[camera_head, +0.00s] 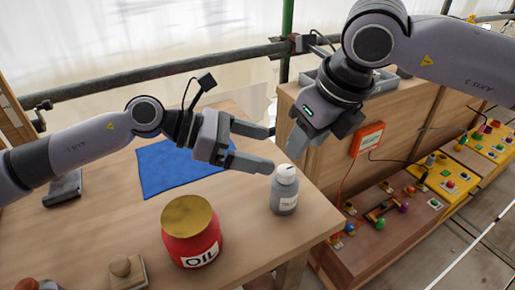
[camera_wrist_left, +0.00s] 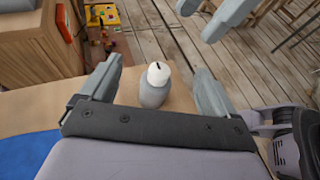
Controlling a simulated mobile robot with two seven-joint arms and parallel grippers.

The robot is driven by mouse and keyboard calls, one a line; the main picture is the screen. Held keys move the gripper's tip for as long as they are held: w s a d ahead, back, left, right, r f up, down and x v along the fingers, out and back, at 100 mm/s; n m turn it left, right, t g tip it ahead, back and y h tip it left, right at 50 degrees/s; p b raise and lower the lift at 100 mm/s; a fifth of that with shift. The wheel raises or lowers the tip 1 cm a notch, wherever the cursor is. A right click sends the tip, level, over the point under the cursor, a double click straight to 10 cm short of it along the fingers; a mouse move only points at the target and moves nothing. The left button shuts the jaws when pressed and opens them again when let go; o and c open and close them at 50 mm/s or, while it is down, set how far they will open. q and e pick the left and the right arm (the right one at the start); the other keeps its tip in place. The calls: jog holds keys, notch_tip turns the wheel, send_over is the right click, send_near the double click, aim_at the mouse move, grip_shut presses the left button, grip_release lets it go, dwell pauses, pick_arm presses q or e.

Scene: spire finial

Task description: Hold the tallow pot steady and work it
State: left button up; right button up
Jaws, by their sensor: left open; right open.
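A red pot (camera_head: 191,238) labelled OIL, with a gold lid, stands upright on the wooden table. A grey bottle (camera_head: 284,194) with a white cap stands near the table's right edge. No label reads tallow, so I cannot tell which is the tallow pot. My left gripper (camera_head: 269,148) is open and empty, its fingers pointing right near the bottle's cap. In the left wrist view the bottle (camera_wrist_left: 153,90) shows between its fingers (camera_wrist_left: 159,66), touching neither. My right gripper (camera_head: 312,138) is open and empty above and beyond the bottle; its fingers (camera_wrist_left: 208,14) show at the top there.
A blue cloth (camera_head: 175,167) lies behind the red pot. A small wooden block with a knob (camera_head: 121,268) sits at the table's front. A lower bench with colored buttons (camera_head: 385,215) and an orange box (camera_head: 367,139) on a wooden cabinet stand to the right.

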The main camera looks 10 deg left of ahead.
pick_arm(q)
jog(key=f, duration=0.1)
send_near(291, 189)
jog(key=w+f, duration=0.1)
jog(key=w+d+f, duration=0.1)
jog(key=f, duration=0.1)
jog(key=w+d+f, duration=0.1)
jog(key=shift+d+f, duration=0.15)
jog(key=shift+d, duration=0.1)
jog(key=x, duration=0.5)
jog(key=shift+w+d, duration=0.1)
jog(key=shift+d, duration=0.3)
jog(key=shift+x, duration=0.8)
jog(key=c, duration=1.1)
jog(key=shift+c, duration=0.2)
